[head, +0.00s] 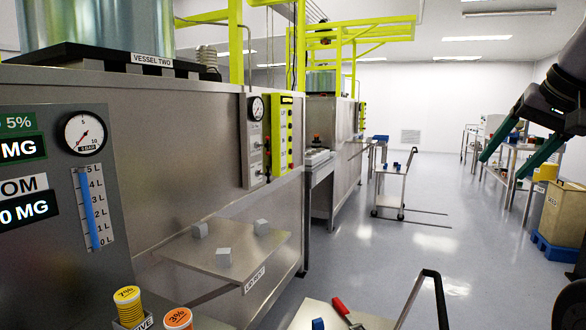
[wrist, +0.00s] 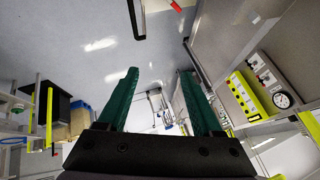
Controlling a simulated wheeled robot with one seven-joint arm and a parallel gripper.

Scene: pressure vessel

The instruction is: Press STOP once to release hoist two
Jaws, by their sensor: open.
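A yellow-green control panel (head: 283,136) with a column of several small buttons is on the front of the steel cabinet, left of centre in the head view. It also shows in the wrist view (wrist: 246,98), tilted, at the right. Its lettering is too small to read, so I cannot tell which button is STOP. My gripper (head: 503,168) is at the right edge of the head view, far to the right of the panel. Its two green fingers are apart and empty in the wrist view (wrist: 158,75), with nothing between them.
A grey panel with a round gauge (head: 257,108) adjoins the yellow panel. A steel shelf (head: 215,262) with grey cubes juts out below. A trolley handle (head: 420,295) stands at the bottom. The grey floor (head: 440,215) is open in the middle; benches line the right.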

